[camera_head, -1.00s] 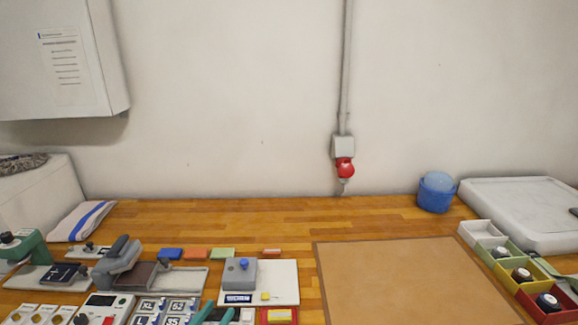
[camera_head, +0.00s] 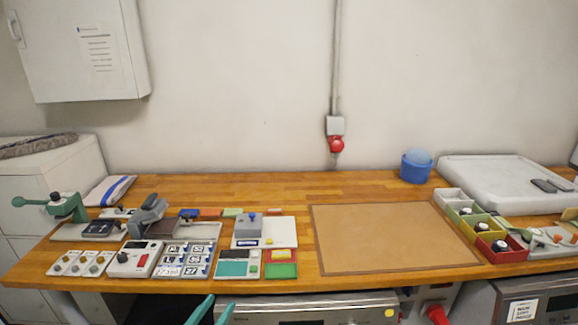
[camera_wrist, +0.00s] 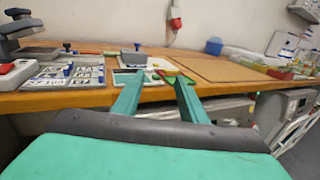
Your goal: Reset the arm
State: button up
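My gripper (camera_wrist: 156,92) shows in the wrist view as two teal fingers spread apart, with nothing between them. It points toward the front edge of the wooden workbench (camera_wrist: 75,99). In the head view only the tips of my gripper (camera_head: 212,310) show at the bottom edge, in front of the bench. The rest of my arm is out of that view.
The bench (camera_head: 240,300) holds a heat press (camera_head: 145,218), a grey block on a white plate (camera_head: 248,228), a brown mat (camera_head: 385,238), a blue tub (camera_head: 416,168) and coloured bins (camera_head: 500,250) at right. Appliances (camera_head: 310,310) stand below. The mat is bare.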

jog(key=s+d+f+m+g+y, duration=0.1)
jog(key=s+d+f+m+y, duration=0.3)
jog(key=s+f, duration=0.5)
jog(key=s+d+f+m+g+y, duration=0.2)
jog(key=s+d+f+m, duration=0.45)
jog(key=f, duration=0.35)
jog(key=s+d+r+m, duration=0.2)
jog(key=s+m, duration=0.5)
jog(key=s+d+r+m+t, duration=0.1)
jog(key=s+d+r+m, duration=0.2)
jog(key=s+m, duration=0.4)
jog(key=s+d+r+m, duration=0.2)
jog(key=s+m, duration=0.5)
jog(key=s, duration=0.1)
jog(key=shift+s+d+r, duration=0.3)
jog(key=shift+s+d, duration=0.05)
jog(key=shift+s, duration=0.05)
jog(key=shift+m, duration=0.25)
